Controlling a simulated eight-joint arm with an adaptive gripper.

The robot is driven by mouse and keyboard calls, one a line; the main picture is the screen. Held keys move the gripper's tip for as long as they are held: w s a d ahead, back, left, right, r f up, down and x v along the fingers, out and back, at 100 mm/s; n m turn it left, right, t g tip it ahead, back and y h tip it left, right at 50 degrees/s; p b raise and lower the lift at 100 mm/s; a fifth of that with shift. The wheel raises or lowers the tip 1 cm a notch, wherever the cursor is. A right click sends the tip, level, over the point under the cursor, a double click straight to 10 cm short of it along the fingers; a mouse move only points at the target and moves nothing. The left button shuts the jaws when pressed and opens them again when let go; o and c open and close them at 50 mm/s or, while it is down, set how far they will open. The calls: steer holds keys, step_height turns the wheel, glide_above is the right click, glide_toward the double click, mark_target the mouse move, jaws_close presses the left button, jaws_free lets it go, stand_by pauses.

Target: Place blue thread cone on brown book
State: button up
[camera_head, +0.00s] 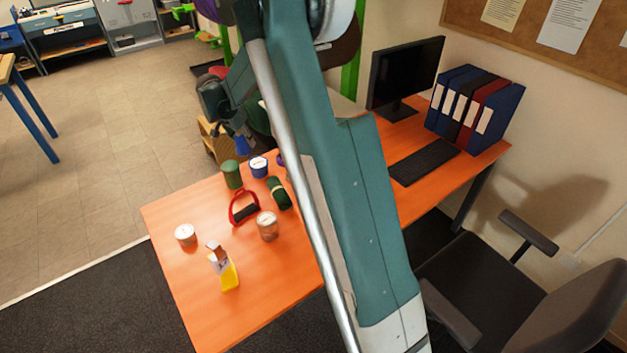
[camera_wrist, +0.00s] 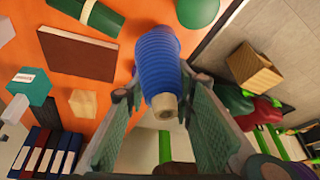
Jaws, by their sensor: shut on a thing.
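The blue thread cone (camera_wrist: 157,62) is ribbed, with a pale tan tip toward the wrist camera. My gripper (camera_wrist: 161,92) is shut on it, one finger on each side. In the head view, the cone (camera_head: 243,146) hangs below my gripper (camera_head: 240,132), near the far edge of the orange table. The brown book (camera_wrist: 78,52) lies flat on the table in the wrist view, to the left of the cone and apart from it. In the head view, I cannot see the book; my arm covers that part of the table.
In the wrist view, a green roll (camera_wrist: 88,14), a teal box (camera_wrist: 28,86) and a tan block (camera_wrist: 83,103) surround the book. A green rounded object (camera_wrist: 197,10) is near the table edge. In the head view, a jar (camera_head: 267,226) and yellow carton (camera_head: 224,271) stand nearer.

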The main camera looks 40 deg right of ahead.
steer(key=s+d+m, duration=0.2)
steer(key=s+d, duration=0.6)
steer(key=d, duration=0.4)
steer(key=s+d+m, duration=0.1)
steer(key=s+d, duration=0.7)
steer(key=d, duration=0.3)
steer(key=f, duration=0.5)
steer(key=shift+w+d+f, duration=0.1)
steer(key=shift+w+d, duration=0.05)
steer(key=shift+w, duration=0.2)
steer(key=shift+f+b, duration=0.55)
steer(key=shift+f, duration=2.6)
steer(key=shift+f, duration=1.85)
steer(key=shift+b, duration=0.35)
